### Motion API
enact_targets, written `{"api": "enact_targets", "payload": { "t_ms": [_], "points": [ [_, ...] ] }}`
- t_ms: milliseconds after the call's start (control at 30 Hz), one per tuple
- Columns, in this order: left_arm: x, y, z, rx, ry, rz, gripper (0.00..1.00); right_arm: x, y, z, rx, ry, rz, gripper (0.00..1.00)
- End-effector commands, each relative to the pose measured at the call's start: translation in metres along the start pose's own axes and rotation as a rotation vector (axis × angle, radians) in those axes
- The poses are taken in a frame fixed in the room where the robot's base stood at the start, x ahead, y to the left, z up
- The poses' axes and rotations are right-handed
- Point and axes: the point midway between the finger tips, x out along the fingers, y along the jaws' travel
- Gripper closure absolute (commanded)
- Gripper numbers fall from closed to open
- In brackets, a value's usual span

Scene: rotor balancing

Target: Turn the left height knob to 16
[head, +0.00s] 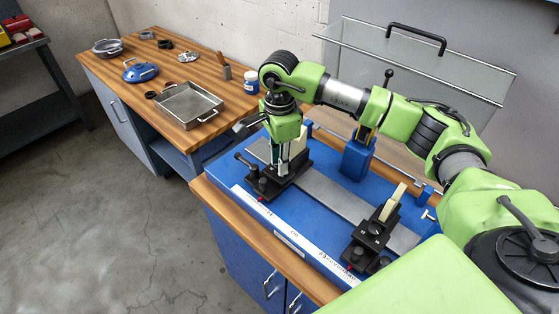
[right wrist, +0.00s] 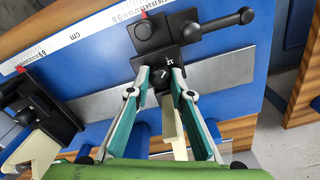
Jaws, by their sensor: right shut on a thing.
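My right gripper (head: 289,163) points down over the black left support (head: 265,187) on the blue bench. In the right wrist view my right gripper (right wrist: 162,82) has its two teal-padded fingers shut on the left height knob (right wrist: 164,74), a small black knob with a white mark. White digits that look like 12 stand beside the knob. A cream upright piece (right wrist: 172,118) of the left support shows between the fingers. In the head view the gripper hides the knob. My left gripper is not in view.
The right support (head: 370,238) with a cream upright (head: 393,203) stands on the same grey rail (head: 335,198). A ruler (head: 290,235) runs along the front edge. A clear guard (head: 420,65) rises behind. A wooden table (head: 180,85) at the left holds a metal tray (head: 187,104).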

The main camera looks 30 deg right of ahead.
Motion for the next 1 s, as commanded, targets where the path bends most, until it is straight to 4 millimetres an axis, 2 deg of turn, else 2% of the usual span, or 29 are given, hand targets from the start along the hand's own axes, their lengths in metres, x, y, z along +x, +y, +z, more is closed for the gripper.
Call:
{"api": "enact_targets", "payload": {
  "t_ms": [367, 700, 1000],
  "points": [
    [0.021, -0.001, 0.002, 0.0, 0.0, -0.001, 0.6, 0.003, -0.001, 0.0, -0.133, 0.0, -0.004, 1.0],
    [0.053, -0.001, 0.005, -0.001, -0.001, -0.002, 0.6, 0.003, -0.001, 0.0, -0.42, 0.0, -0.005, 1.0],
    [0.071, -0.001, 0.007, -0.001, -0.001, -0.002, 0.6, 0.001, -0.001, 0.0, -0.635, 0.001, -0.004, 1.0]
  ]
}}
